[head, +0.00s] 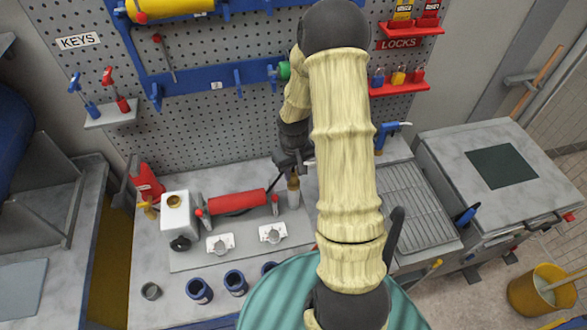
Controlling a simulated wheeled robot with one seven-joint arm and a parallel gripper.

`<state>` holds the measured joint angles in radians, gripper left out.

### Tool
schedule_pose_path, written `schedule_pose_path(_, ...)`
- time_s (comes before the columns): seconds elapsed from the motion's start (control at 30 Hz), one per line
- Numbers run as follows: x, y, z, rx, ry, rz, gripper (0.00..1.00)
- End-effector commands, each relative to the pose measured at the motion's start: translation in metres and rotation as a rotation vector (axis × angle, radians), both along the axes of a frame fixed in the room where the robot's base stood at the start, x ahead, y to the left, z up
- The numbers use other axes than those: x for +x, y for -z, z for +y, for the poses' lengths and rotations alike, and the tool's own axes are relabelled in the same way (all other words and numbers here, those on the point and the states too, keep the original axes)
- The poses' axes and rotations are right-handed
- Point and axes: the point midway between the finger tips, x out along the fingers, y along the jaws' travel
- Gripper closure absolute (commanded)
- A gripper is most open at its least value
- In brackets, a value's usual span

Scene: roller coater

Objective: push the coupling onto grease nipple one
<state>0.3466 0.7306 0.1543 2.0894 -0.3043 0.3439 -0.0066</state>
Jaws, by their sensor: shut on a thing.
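My gripper (294,163) is over the back of the workbench, below the pegboard, partly behind my own arm. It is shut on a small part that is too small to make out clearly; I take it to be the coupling. A small bottle-like thing with a brown top (293,190) stands just below the jaws; I cannot tell whether they touch. A red roller (237,202) lies along the bench, to the left. Two white blocks with round fittings, a left one (220,244) and a right one (272,233), sit in front of it. I cannot tell which fitting is grease nipple one.
A white container (177,214) stands left of the roller. Dark blue cups (199,291) line the bench's front edge. A grey rack (412,207) and a box-like table (490,165) are at right. The pegboard (225,115) with tools closes off the back.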

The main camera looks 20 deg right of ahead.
Motion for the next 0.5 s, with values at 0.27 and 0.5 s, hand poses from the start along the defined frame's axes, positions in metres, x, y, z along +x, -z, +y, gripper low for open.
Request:
schedule_pose_path(0.27, 0.0006, 0.0016, -0.0002, -0.001, 0.000, -0.002, 0.98)
schedule_pose_path(0.5, 0.0004, 0.0044, -0.0002, -0.001, 0.000, -0.002, 0.55)
